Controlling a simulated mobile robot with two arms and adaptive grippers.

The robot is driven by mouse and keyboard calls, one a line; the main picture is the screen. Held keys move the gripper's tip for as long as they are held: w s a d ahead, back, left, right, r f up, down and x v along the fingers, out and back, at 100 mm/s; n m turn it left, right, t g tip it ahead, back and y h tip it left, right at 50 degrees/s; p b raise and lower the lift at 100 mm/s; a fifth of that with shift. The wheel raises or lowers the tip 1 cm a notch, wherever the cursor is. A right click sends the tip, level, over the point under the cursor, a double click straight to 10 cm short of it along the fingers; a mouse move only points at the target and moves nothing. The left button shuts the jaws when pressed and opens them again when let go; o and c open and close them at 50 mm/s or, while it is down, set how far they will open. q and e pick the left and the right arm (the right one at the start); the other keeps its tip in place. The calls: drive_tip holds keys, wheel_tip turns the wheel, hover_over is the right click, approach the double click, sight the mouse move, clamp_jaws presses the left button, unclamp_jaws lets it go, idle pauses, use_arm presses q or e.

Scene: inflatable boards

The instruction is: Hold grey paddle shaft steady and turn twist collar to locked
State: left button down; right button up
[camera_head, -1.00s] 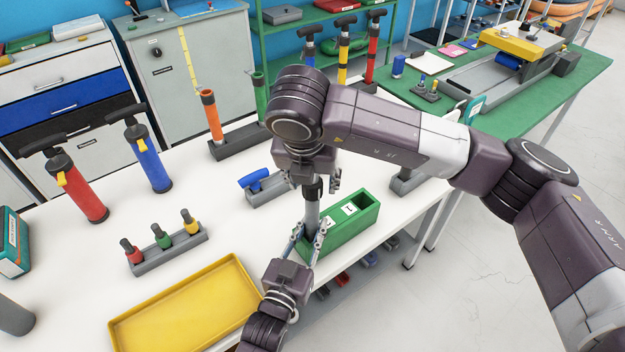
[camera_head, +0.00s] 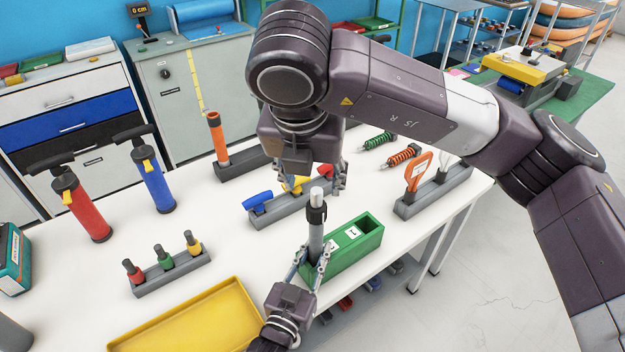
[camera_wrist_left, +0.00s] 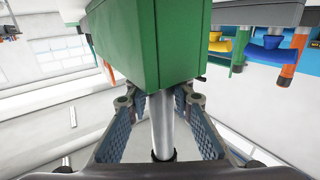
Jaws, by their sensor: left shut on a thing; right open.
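The grey paddle shaft (camera_head: 315,239) stands upright at the left end of the green block (camera_head: 352,245). A black collar (camera_head: 316,214) is near its top, with a light grey end (camera_head: 317,195) above. My left gripper (camera_head: 314,250) is shut on the shaft below the collar. In the left wrist view, its blue-padded fingers (camera_wrist_left: 165,115) flank the shaft (camera_wrist_left: 162,125), and a black ring (camera_wrist_left: 163,156) shows on the shaft. My right gripper (camera_head: 312,178) is open above and behind the shaft top, clear of the collar. Part of it is hidden behind its own wrist.
Behind the shaft, a grey rack (camera_head: 288,207) holds blue and yellow handled pieces, partly hidden by my right gripper. A grey stand (camera_head: 432,192) with an orange paddle is to the right. A yellow tray (camera_head: 190,325) is at front left. Pumps stand at left.

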use_arm(q)
drive_tip(key=c, duration=1.6)
unclamp_jaws()
drive_tip(key=shift+s, duration=0.1)
